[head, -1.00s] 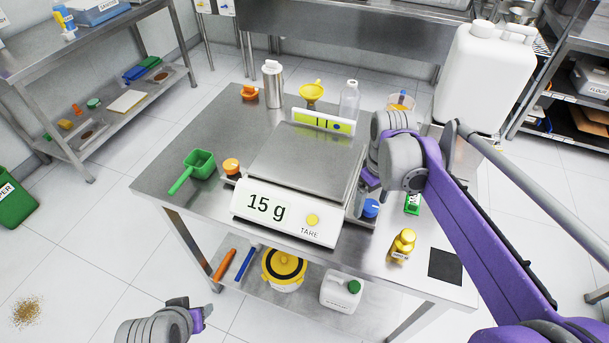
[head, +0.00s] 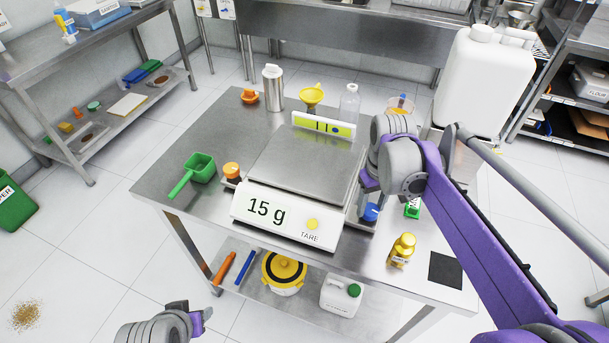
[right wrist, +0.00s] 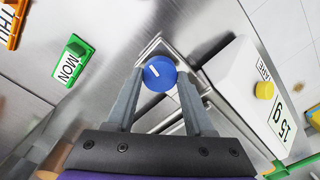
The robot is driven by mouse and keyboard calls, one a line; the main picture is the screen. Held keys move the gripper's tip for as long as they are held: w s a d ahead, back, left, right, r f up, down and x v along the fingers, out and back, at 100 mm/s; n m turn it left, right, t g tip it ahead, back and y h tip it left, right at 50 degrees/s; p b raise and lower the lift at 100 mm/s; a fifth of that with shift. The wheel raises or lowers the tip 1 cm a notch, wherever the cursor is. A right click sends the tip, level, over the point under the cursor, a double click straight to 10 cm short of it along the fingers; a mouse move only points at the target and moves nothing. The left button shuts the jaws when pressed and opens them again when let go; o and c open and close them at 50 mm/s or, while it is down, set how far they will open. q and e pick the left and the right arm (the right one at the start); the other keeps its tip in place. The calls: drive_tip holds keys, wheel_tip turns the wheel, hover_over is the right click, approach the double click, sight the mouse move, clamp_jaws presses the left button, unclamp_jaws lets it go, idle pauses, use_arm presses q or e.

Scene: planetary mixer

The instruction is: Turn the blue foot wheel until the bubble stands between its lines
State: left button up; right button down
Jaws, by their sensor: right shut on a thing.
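The scale (head: 285,215) stands on the steel table and reads 15 g. Its level vial (head: 323,124) is at the back edge; the dark bubble (head: 335,128) sits to the right of the two black lines, outside them. The blue foot wheel (head: 371,212) is at the scale's right front corner. In the right wrist view the blue wheel (right wrist: 160,73) has a white mark and lies between the fingertips of my right gripper (right wrist: 160,80), which is shut on it. My left gripper (head: 203,317) is low at the front left, away from the table; its jaw gap is unclear.
An orange foot wheel (head: 231,171) is at the scale's left. A green scoop (head: 198,168), steel bottle (head: 273,88), yellow funnel (head: 312,95) and clear bottle (head: 349,102) stand around it. A gold bottle (head: 402,249) and black square (head: 445,269) are at the right front.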

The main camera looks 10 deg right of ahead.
drive_tip(key=shift+m, duration=1)
drive_tip(key=shift+m, duration=2.3)
drive_tip(key=m, duration=0.2)
drive_tip(key=shift+m, duration=0.4)
drive_tip(key=shift+c, duration=1.2)
unclamp_jaws()
